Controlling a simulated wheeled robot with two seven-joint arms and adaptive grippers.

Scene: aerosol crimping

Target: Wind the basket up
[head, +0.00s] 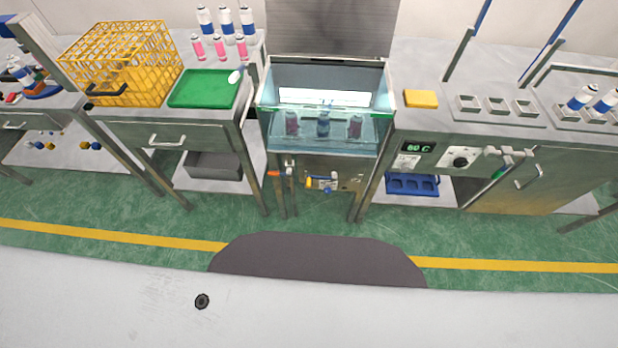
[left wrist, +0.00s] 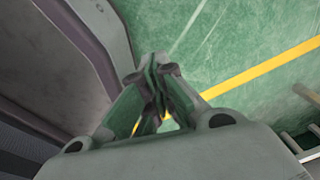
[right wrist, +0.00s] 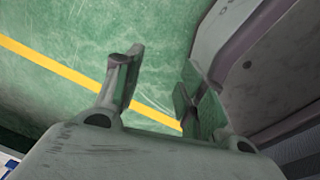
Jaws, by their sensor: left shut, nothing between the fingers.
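A glass-fronted water tank (head: 318,140) stands in the middle of the head view. My left gripper (left wrist: 157,68) is shut and empty above the green floor. My right gripper (right wrist: 160,65) is open and empty, also above the floor. Neither gripper shows in the head view.
A yellow wire crate (head: 120,62) and a green tray (head: 203,88) are on the left benches. A yellow sponge-like block (head: 421,98) and a display reading 80 C (head: 417,148) are at the right bench. Open green floor lies in front.

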